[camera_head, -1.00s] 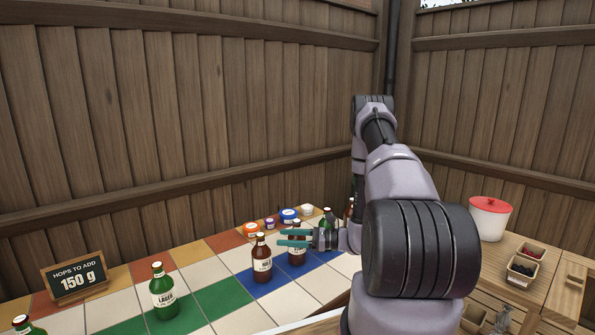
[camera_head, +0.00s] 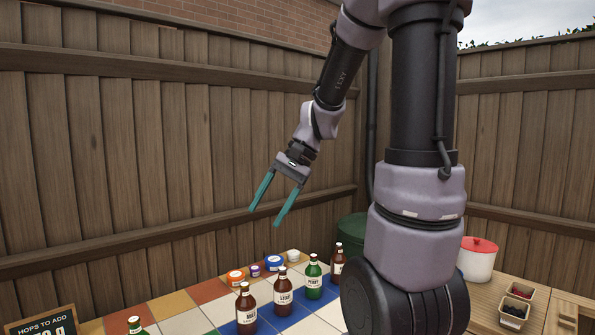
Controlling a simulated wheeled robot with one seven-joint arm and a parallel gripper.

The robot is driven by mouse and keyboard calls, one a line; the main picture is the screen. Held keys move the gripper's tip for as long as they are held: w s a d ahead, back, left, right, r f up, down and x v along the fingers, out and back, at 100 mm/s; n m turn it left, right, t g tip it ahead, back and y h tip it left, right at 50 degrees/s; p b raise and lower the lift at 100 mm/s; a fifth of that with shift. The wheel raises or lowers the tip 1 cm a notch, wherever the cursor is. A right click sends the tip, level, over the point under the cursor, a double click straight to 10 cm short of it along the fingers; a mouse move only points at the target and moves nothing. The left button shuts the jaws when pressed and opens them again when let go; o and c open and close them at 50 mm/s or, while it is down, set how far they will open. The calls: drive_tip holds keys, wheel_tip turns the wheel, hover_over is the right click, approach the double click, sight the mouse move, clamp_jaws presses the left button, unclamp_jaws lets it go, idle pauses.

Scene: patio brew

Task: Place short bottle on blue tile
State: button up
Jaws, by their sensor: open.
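My gripper (camera_head: 265,216) is open and empty, with its teal fingers apart and pointing down, high above the table. Below it, a brown bottle (camera_head: 246,308) and another brown bottle (camera_head: 283,291) stand upright by blue tile (camera_head: 268,312). A green bottle (camera_head: 314,279) stands upright behind them to the right. A further brown bottle (camera_head: 338,264) stands at the back, partly beside my arm. A green bottle top (camera_head: 135,325) shows at the lower left; its lower part is cut off. I cannot tell from heights which bottle is the short one.
Small tubs with orange (camera_head: 236,277) and blue (camera_head: 275,263) labels stand along the back. A hops sign (camera_head: 42,322) is at lower left. A white pot with a red lid (camera_head: 478,258) and small boxes (camera_head: 515,307) are right. A wooden fence stands behind.

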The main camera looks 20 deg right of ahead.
drive_tip(key=s+d+r+n+t+h, duration=0.3)
drive_tip(key=s+r+t, duration=0.3)
drive_tip(key=r, duration=0.3)
drive_tip(key=shift+s+d+r+t+h, duration=0.15)
drive_tip(key=shift+s+d+t+h, duration=0.15)
drive_tip(key=shift+s+h, duration=0.5)
drive_tip(key=shift+s, duration=0.1)
